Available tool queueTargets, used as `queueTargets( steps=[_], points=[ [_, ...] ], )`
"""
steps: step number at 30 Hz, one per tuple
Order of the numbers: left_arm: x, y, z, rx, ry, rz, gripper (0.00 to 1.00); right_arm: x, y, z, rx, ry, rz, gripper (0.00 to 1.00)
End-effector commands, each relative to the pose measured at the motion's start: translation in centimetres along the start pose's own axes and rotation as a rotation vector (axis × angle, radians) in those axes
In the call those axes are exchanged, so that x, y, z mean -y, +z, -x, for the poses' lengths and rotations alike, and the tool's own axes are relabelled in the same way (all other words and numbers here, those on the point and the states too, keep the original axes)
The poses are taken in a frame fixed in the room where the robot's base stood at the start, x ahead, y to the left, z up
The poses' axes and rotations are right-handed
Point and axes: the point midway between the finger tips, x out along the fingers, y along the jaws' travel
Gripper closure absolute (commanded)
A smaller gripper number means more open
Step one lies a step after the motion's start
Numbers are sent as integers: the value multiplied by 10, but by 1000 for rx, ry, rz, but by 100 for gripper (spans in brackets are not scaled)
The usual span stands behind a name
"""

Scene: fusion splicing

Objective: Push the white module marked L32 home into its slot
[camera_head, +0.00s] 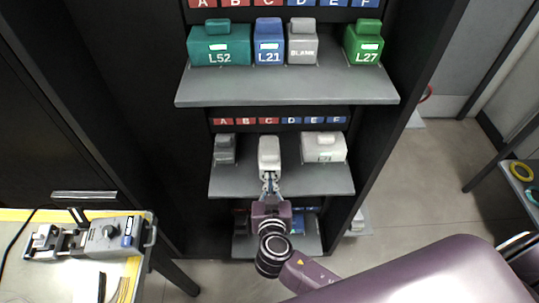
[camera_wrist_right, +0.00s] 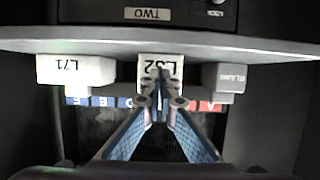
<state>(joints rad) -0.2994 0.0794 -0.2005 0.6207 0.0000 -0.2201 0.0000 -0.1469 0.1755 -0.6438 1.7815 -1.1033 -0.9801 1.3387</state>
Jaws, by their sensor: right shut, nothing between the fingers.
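The white module marked L32 (camera_head: 269,150) stands on the middle shelf, between a grey module and a wider white one. In the right wrist view, its upside-down L32 label shows on the front face (camera_wrist_right: 148,63). My right gripper (camera_head: 269,179) is shut and empty, in front of this module. Its closed fingertips (camera_wrist_right: 161,74) overlap the middle of the front face; whether they touch it I cannot tell. The module's rear and the depth of its seating are hidden. My left gripper is not in view.
The grey module (camera_head: 224,149) and the white module L71 (camera_wrist_right: 76,71) flank L32 with gaps. The upper shelf (camera_head: 287,88) overhangs and holds several coloured modules. A table with a device (camera_head: 95,238) stands at the left. Open floor lies right of the rack.

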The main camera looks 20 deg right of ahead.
Motion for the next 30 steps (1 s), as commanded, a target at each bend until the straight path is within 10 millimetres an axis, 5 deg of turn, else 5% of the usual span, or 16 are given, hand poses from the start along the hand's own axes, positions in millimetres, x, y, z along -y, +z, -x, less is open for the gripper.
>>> queueTargets(
  steps=[30],
  points=[
    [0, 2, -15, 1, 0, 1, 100, 0, -21, -58, -1, 1, -1, 100]
  ],
)
